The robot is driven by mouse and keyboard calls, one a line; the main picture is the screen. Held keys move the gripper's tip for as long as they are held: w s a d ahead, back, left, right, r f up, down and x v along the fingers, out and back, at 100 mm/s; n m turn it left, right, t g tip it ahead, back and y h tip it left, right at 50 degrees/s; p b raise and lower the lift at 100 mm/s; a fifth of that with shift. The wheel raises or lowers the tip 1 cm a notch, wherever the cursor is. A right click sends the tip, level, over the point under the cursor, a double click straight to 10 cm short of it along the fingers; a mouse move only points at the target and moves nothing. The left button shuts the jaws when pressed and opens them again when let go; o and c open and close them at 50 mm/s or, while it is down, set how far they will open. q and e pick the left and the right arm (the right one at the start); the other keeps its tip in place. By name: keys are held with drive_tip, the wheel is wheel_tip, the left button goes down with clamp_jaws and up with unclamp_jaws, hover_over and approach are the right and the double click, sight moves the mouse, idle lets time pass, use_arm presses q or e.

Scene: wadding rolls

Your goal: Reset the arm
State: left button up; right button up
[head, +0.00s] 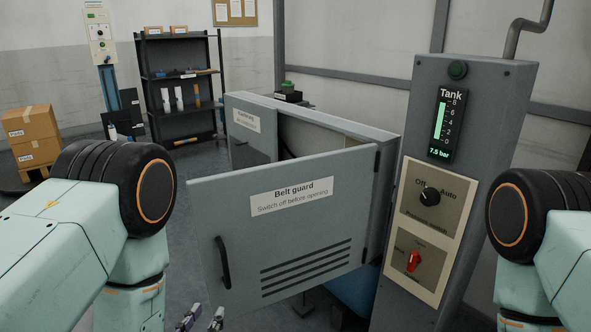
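The fingertips of my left gripper (202,319) show at the bottom edge, pointing up. They are apart with nothing visible between them, just below and left of the belt guard door (305,225). They look clear of its black handle (222,262). The rest of this gripper is cut off by the frame. My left arm (60,245) fills the lower left. My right arm (540,240) shows at the right edge, and its gripper is out of view.
The belt guard door stands swung open from its grey cabinet (385,200). The grey Tank control panel (455,90) stands right of it, with a black knob (429,196) and a red switch (414,261). A dark shelf (180,75) and cardboard boxes (32,135) stand behind.

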use_arm(q)
drive_tip(key=s+a+f+g+y, duration=0.1)
drive_tip(key=s+a+f+g, duration=0.1)
drive_tip(key=s+f+g, duration=1.1)
drive_tip(key=s, duration=0.6)
drive_tip(key=s+f+n+g, duration=0.1)
drive_tip(key=s+f+g, duration=0.1)
drive_tip(key=s, duration=0.7)
drive_tip(key=shift+a+f+g, duration=0.4)
drive_tip(key=shift+a+f, duration=0.05)
drive_tip(key=shift+f, duration=0.05)
drive_tip(key=shift+r, duration=0.15)
